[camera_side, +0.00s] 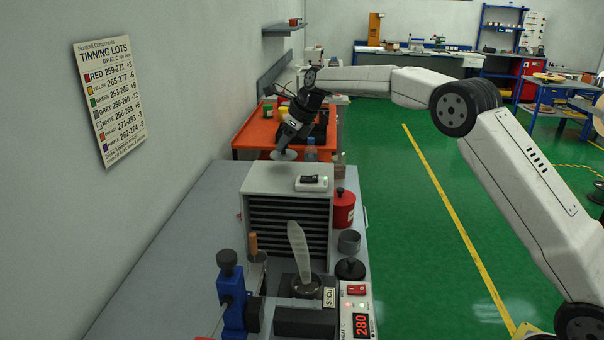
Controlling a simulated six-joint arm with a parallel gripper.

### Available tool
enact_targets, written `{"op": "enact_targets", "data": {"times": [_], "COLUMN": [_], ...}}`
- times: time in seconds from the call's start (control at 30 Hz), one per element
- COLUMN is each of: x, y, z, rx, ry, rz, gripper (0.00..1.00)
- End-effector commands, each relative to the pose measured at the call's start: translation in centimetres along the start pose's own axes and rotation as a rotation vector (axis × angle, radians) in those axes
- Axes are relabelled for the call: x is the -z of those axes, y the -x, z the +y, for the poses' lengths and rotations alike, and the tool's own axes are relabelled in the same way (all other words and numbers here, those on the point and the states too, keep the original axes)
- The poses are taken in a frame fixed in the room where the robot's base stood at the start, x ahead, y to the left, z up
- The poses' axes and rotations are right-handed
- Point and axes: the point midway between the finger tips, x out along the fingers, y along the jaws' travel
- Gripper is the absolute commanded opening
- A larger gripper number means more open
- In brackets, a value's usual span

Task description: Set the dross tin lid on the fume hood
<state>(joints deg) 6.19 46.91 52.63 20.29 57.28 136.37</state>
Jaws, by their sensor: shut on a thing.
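The fume hood (289,218) is a pale grey box with dark slats on its front, standing on the grey bench. A small box with a black switch (311,183) sits on the right part of its top. My gripper (283,148) points down behind and above the hood's back edge, left of its middle. It is shut on the dross tin lid (284,156), a small grey disc seen nearly edge-on. The lid shows apart from the hood's top in the picture; its exact height above the bench cannot be told. The fingertips are small and partly hidden.
On the bench (170,270), a red container (344,209) and a grey open tin (349,240) stand right of the hood. A blue clamp (230,298) and a solder pot unit reading 280 (359,318) are in front. An orange table (245,140) lies behind.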

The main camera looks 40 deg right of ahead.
Motion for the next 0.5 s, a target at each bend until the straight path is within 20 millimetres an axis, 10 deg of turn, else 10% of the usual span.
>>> {"op": "enact_targets", "data": {"times": [0.5], "x": [1.4], "y": [-2.5], "z": [0.0], "rx": [0.000], "ry": [0.001], "rz": [0.000], "gripper": [0.00]}}
